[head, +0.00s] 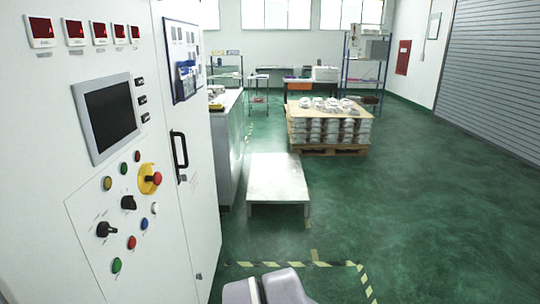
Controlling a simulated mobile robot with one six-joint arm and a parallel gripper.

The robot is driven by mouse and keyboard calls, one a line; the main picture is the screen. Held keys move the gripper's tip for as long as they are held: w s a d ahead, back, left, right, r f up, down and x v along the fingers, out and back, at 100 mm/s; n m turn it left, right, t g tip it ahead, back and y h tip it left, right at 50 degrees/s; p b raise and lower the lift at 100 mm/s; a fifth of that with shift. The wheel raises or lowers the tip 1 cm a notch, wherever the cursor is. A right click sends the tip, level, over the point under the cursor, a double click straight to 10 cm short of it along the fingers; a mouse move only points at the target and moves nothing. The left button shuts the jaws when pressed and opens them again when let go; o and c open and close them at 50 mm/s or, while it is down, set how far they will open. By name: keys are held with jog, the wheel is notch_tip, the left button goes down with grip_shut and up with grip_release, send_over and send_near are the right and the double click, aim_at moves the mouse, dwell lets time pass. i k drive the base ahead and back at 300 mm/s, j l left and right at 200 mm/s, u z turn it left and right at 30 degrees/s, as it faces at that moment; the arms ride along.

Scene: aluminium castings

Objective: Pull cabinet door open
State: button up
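The white cabinet (60,175) fills the left side of the head view. Its door (199,215) is the tall white panel on the cabinet's right part, and it looks shut, with no visible gap at its edge. A black upright bar handle (179,150) sits at about the door's mid height. A framed notice board (183,60) with papers hangs on the door above the handle. My gripper is not in view. Pale grey rounded parts at the bottom edge look like my own arm, below and to the right of the door, apart from the handle.
A low grey platform (277,180) stands on the green floor beyond the door. A pallet of stacked castings (329,125) is behind it. A grey-sided bench (228,150) stands past the cabinet. Striped tape (292,264) marks the near floor. Floor on the right is clear.

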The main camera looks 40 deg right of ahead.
aim_at(177, 25)
jog(key=z, duration=0.7)
